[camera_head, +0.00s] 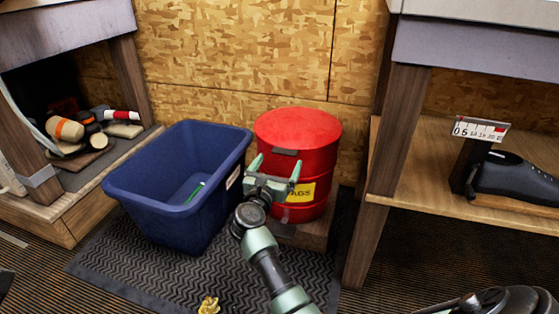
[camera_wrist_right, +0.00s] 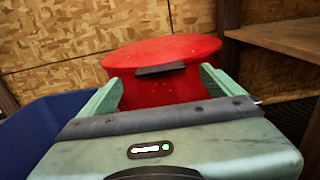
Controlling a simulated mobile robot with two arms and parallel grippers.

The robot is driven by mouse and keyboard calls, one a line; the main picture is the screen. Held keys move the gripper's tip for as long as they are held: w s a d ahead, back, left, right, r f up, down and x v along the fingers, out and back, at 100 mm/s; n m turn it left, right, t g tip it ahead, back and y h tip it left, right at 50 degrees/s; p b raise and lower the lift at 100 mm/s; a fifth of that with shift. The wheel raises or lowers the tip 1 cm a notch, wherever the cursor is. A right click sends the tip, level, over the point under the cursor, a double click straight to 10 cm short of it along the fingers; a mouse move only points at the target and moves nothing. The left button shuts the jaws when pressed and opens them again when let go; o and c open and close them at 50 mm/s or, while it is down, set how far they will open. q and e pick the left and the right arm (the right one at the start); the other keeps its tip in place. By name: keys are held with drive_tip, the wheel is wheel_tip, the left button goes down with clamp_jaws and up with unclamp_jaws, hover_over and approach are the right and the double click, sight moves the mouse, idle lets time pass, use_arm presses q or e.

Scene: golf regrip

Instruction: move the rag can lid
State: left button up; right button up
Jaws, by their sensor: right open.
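The red rag can (camera_head: 321,184) stands on a low wooden block against the wall, with a yellow label partly hidden by my gripper. Its round red lid (camera_head: 297,126) sits on top, with a dark tab (camera_head: 286,152) at the front rim. My right gripper (camera_head: 277,163) is open in front of the can, its fingers pointing at the tab. In the right wrist view the lid (camera_wrist_right: 165,50) and the tab (camera_wrist_right: 161,69) lie between and just beyond the two open fingertips (camera_wrist_right: 160,76). I see no hold on the lid.
A blue bin (camera_head: 160,210) with a small green item inside stands left of the can. A wooden shelf (camera_head: 430,175) with a dark shoe (camera_head: 515,180) is at the right. A crumpled yellow scrap (camera_head: 208,305) lies on the black mat (camera_head: 160,270).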

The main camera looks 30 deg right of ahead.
sight(284, 152)
drive_tip(key=b+x, duration=0.1)
drive_tip(key=x, duration=0.4)
drive_tip(key=shift+b, duration=0.3)
clamp_jaws()
